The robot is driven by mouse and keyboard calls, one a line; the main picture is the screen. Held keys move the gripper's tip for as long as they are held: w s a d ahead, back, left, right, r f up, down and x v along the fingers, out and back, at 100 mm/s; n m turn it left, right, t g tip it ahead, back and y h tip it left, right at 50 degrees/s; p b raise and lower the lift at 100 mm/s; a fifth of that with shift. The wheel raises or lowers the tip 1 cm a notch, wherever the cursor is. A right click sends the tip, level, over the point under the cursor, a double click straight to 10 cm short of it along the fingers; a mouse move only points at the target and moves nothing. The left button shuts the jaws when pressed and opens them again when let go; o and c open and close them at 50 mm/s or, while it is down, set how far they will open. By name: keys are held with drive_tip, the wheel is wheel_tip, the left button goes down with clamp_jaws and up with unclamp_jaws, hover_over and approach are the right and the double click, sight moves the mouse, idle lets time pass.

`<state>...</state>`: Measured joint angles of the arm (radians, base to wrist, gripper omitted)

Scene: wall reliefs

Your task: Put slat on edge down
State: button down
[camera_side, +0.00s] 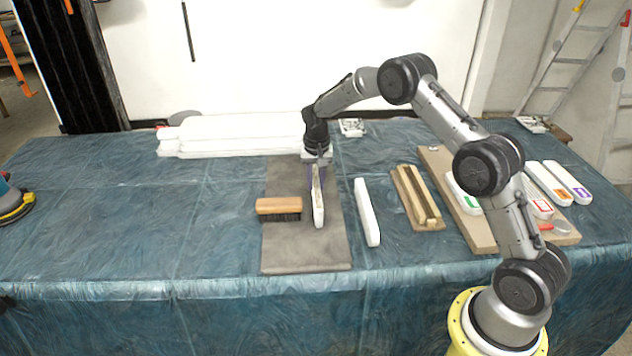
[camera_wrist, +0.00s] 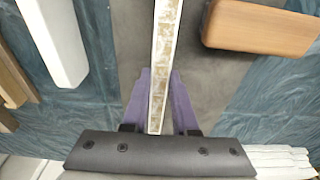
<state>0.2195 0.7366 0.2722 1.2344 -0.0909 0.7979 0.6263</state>
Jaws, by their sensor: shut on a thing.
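My gripper (camera_side: 317,178) is shut on a white slat (camera_side: 319,208) over the grey mat (camera_side: 305,256). The slat stands on its narrow edge, with its long axis running front to back. In the wrist view the purple fingers (camera_wrist: 160,103) press the slat (camera_wrist: 167,45) from both sides. Its upward edge is mottled with yellowish brown patches. I cannot tell whether its lower edge touches the mat. A wooden-backed brush (camera_side: 279,206) with dark bristles lies left of the slat in the side view; the wrist view shows it (camera_wrist: 258,27) at upper right.
Another white slat (camera_side: 367,212) lies right of the mat. Beyond it are a grooved wooden block (camera_side: 418,197) and a board (camera_side: 482,238) with white labelled bars. A stack of white slats (camera_side: 235,135) lies at the back left. The front of the mat is clear.

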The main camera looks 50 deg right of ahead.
drive_tip(key=c, duration=1.1)
unclamp_jaws()
drive_tip(key=shift+f, duration=0.15)
drive_tip(key=shift+c, duration=0.2)
drive_tip(key=o, duration=0.5)
drive_tip(key=shift+c, duration=0.2)
